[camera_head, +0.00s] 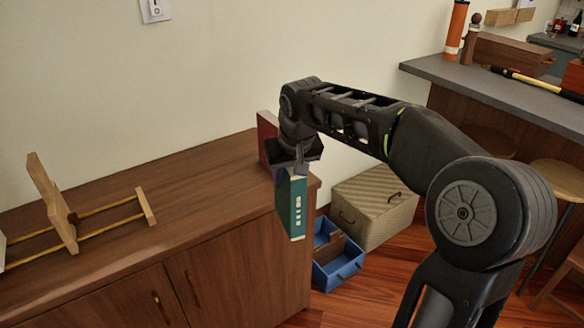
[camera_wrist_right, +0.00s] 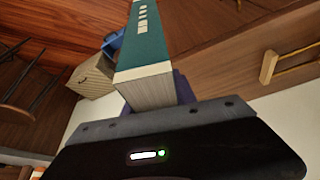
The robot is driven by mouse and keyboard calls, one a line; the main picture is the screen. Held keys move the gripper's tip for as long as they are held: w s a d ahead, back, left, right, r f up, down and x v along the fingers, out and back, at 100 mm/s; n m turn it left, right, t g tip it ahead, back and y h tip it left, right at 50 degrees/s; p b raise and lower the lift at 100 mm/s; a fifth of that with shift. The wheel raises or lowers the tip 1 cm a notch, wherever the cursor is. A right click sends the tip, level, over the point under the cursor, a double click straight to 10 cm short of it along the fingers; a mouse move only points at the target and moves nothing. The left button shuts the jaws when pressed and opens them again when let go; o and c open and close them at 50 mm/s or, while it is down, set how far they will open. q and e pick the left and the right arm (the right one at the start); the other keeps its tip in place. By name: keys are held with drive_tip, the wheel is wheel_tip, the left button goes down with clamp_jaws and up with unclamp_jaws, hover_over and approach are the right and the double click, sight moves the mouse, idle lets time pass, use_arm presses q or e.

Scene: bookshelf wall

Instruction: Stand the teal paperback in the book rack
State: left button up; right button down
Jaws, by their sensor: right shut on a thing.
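The teal paperback (camera_head: 291,208) hangs upright below my right gripper (camera_head: 290,172), in front of the cabinet's right end. The gripper is shut on its upper end. In the right wrist view the book (camera_wrist_right: 145,45) shows its teal spine with pale marks and its page edges, and my right gripper (camera_wrist_right: 155,98) holds it. The wooden book rack (camera_head: 70,225) stands on the cabinet top at the left, with a tall slanted end, two rails and a low end piece. Part of the rack (camera_wrist_right: 285,65) shows at the right of the wrist view. My left gripper is not in view.
A dark red book or block (camera_head: 267,135) stands on the cabinet top (camera_head: 190,190) behind my right gripper. A blue crate (camera_head: 338,268) and a woven box (camera_head: 375,205) sit on the floor to the right. The cabinet top between rack and gripper is clear.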

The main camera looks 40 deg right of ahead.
drive_tip(key=w+a+f+n, duration=0.1)
drive_tip(key=w+a+f, duration=0.1)
drive_tip(key=a+f, duration=0.3)
drive_tip(key=w+a+f+n+y, duration=0.1)
drive_tip(key=a+f, duration=0.4)
drive_tip(key=a, duration=0.8)
drive_tip(key=shift+w+a+n, duration=0.25)
drive_tip(key=shift+w+n, duration=0.35)
drive_tip(key=shift+w, duration=0.35)
drive_tip(key=shift+f, duration=0.1)
